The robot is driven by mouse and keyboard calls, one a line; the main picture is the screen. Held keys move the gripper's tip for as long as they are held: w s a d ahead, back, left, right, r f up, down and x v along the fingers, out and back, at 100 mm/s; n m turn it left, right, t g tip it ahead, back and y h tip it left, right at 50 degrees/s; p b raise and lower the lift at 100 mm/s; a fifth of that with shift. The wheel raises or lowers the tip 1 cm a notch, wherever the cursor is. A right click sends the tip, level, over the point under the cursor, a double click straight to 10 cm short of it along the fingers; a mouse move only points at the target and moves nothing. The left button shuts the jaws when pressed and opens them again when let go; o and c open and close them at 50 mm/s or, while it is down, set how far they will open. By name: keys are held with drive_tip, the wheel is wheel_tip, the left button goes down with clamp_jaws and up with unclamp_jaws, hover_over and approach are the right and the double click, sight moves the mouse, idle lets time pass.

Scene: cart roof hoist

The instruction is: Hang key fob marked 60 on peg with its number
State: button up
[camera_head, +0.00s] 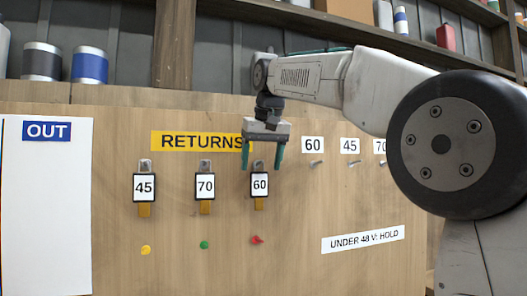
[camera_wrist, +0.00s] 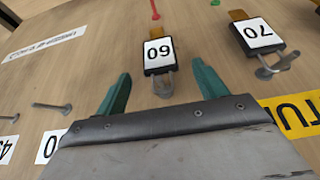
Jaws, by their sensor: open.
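The key fob marked 60 (camera_head: 260,186) hangs under the RETURNS sign, the rightmost of three fobs. In the wrist view the fob marked 60 (camera_wrist: 158,53) appears upside down, between and beyond the fingertips. My gripper (camera_head: 263,164) is open, its two green fingers around the top of this fob in the head view; contact cannot be told. In the wrist view my gripper (camera_wrist: 160,85) holds nothing. The peg under the label 60 (camera_head: 315,163) is bare, to the right of the gripper.
Fobs marked 45 (camera_head: 144,187) and 70 (camera_head: 205,187) hang to the left. Bare pegs sit under the labels 45 (camera_head: 355,163) and 70. A white OUT panel (camera_head: 45,200) is at far left. An UNDER 48 V: HOLD sign (camera_head: 363,239) is lower right. Cans stand on the shelf above.

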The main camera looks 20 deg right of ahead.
sight(260, 173)
drive_tip(key=shift+x, duration=2.35)
drive_tip(key=c, duration=1.1)
drive_tip(key=shift+c, duration=0.4)
drive_tip(key=shift+r, duration=0.4)
drive_tip(key=shift+s, duration=0.1)
drive_tip(key=shift+s+r, duration=0.2)
drive_tip(key=shift+s, duration=0.55)
drive_tip(key=shift+s+r, duration=0.2)
drive_tip(key=shift+s, duration=0.55)
drive_tip(key=shift+s+r, duration=0.25)
drive_tip(key=shift+s, duration=0.55)
